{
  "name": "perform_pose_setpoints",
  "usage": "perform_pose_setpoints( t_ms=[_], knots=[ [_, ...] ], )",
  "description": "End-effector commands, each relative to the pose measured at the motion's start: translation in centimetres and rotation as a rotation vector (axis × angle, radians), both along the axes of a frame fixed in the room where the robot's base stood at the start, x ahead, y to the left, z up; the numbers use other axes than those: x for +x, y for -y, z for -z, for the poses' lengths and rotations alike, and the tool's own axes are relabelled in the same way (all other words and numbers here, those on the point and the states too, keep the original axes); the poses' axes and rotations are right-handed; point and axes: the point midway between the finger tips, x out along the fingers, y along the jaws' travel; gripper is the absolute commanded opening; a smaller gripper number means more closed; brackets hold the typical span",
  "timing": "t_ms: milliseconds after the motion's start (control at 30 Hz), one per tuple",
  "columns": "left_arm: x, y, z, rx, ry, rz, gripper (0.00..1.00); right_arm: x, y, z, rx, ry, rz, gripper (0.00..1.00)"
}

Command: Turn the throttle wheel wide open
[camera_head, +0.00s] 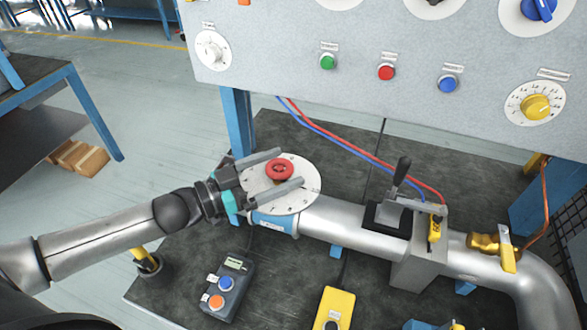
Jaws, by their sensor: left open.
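The throttle wheel (280,169) is a small red handwheel at the middle of a round white dial plate (297,202) with marks along its rim. The plate sits on top of the silver pipe (345,222) at its left end. My left gripper (290,168) comes in from the left, open, with one finger on the far side of the red wheel and one on the near side. The fingers look apart from the wheel; their height relative to it is hard to tell. My right gripper is not in view.
A grey panel (300,30) with buttons and dials hangs over the bench's back. A black lever (401,172) stands on the pipe, with a yellow-handled valve (507,258) further right. A grey button box (228,287) and a yellow box (334,309) lie in front.

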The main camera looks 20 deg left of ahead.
Motion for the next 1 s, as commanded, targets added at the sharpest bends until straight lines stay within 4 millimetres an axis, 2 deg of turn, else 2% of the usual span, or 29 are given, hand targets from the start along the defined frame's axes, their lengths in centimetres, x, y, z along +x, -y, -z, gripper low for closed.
perform_pose_setpoints(
  t_ms=[67, 300, 700, 1000],
  knots=[
    [0.9, 0.7, 0.2, -0.001, 0.004, 0.001, 0.99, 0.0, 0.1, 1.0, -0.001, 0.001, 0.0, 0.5],
    [2.3, 1.8, 0.1, -0.001, 0.0, 0.001, 0.99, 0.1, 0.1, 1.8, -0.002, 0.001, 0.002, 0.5],
    [2.7, 2.1, 0.0, -0.001, -0.001, 0.0, 0.99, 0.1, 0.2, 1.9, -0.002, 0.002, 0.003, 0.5],
    [2.6, 2.1, 0.0, -0.001, -0.001, 0.0, 0.66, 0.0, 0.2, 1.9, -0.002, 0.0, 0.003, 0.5]
  ],
)
